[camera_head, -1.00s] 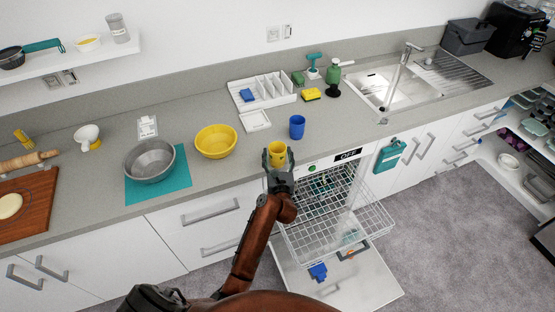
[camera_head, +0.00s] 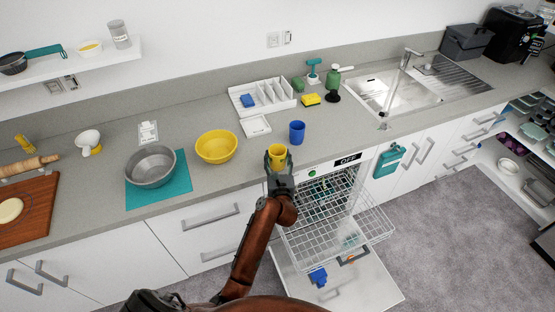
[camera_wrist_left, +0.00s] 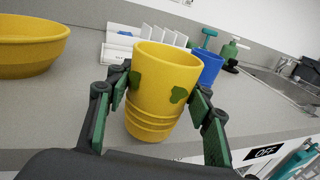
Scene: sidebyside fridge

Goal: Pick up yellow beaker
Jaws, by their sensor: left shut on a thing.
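The yellow beaker (camera_head: 277,153) stands upright at the front edge of the counter, left of the open dishwasher in the head view. My left gripper (camera_head: 278,163) is shut on it, with one finger on each side. In the left wrist view the beaker (camera_wrist_left: 160,92) fills the space between the green-padded fingers of the gripper (camera_wrist_left: 158,105). It is slightly tilted in that picture. I cannot tell whether its base touches the counter. My right gripper is not in view.
A blue cup (camera_head: 297,131) stands just behind and right of the beaker. A yellow bowl (camera_head: 216,144) is to the left. The dishwasher rack (camera_head: 335,225) is pulled out below the counter. A white dish rack (camera_head: 262,95) and a sink (camera_head: 398,88) lie farther back.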

